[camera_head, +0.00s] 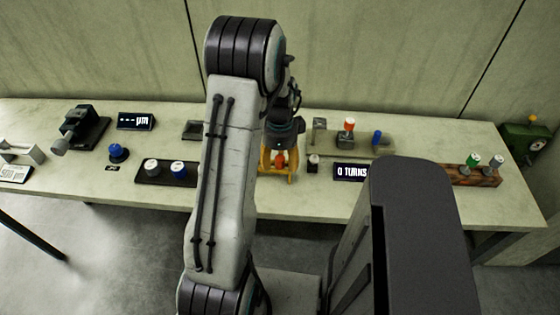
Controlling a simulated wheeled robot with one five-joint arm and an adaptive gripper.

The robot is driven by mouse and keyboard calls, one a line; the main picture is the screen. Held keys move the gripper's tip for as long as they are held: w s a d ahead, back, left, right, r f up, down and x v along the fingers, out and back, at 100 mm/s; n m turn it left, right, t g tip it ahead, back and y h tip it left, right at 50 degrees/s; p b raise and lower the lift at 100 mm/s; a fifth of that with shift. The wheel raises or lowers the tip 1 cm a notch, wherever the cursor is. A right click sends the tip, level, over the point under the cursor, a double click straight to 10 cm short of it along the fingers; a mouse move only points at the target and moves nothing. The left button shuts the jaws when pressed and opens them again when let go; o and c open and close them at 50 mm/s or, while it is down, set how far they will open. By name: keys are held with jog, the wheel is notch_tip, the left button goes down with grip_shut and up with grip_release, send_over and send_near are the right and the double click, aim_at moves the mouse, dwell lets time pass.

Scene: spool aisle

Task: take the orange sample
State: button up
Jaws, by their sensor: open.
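A spool with an orange-red top (349,126) stands upright on a grey fixture at the back right of the bench. My gripper (277,176) has yellow fingers spread apart and points down over the bench, left of that spool. A small orange-red shape (281,159) shows between the fingers. I cannot tell whether it is a separate sample or part of the gripper, nor whether the fingers touch it. My arm hides the bench just left of the gripper.
Right of the gripper are a small white-topped piece (313,162), a "0 TURNS" display (350,172) and a blue knob (377,137). A dark tray (188,181) holds white and blue spools. A wooden rack (487,179) holds green and grey spools.

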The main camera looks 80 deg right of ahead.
jog(key=shift+c, duration=0.2)
jog(key=c, duration=1.1)
jog(key=shift+r, duration=0.15)
